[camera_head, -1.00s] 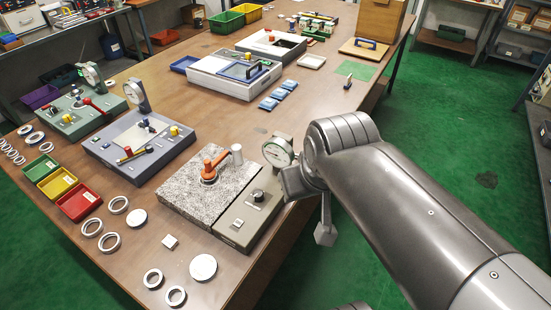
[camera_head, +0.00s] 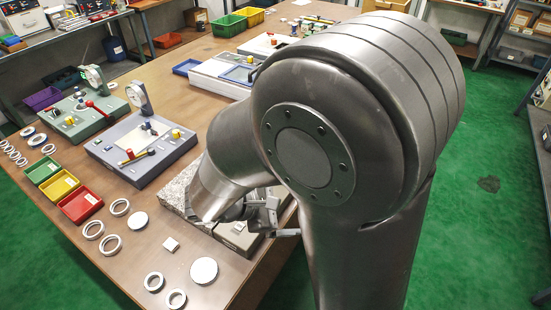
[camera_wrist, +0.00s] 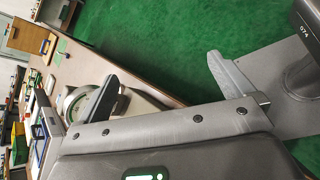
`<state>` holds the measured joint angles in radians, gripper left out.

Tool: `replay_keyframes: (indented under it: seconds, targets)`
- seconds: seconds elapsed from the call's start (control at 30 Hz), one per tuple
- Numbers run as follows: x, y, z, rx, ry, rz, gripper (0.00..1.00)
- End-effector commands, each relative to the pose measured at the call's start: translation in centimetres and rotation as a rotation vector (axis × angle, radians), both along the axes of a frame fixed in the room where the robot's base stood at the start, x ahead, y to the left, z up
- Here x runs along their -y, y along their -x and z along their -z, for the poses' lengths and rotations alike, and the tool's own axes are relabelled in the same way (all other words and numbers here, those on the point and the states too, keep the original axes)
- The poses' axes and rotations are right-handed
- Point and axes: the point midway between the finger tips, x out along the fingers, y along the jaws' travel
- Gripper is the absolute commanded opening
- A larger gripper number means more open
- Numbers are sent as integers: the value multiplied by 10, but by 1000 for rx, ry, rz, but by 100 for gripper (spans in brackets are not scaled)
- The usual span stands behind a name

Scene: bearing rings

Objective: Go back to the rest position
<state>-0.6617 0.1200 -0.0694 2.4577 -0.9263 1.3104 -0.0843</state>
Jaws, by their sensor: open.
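My gripper (camera_wrist: 161,68) is open and empty, its two fingers spread wide in the wrist view with green floor and the table edge beyond them. In the head view my gripper (camera_head: 272,218) is partly hidden by my arm, near the granite-topped gauge stand (camera_head: 176,190) at the table's right edge. Most of that stand is hidden behind my arm. A round dial gauge (camera_wrist: 73,104) shows beside the left finger in the wrist view; I cannot tell whether they touch.
The brown table (camera_head: 120,265) holds metal rings (camera_head: 110,245), a white disc (camera_head: 204,270), red (camera_head: 80,206), yellow (camera_head: 58,187) and green (camera_head: 42,170) bins, and a blue-grey gauge stand (camera_head: 140,150). Green floor (camera_head: 480,230) is open on the right.

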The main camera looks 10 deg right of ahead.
Motion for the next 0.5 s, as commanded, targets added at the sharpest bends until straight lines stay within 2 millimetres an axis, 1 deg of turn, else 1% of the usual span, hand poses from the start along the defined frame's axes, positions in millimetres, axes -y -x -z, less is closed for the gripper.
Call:
replay_keyframes:
  seconds: [0.03,0.17,0.3,0.5]
  targets:
    - [-8,-6,6,-29,68,-66,100]
    - [-29,-22,16,-81,238,-233,100]
    - [-59,-36,28,-120,416,-416,100]
    - [-99,-48,44,-142,612,-626,100]
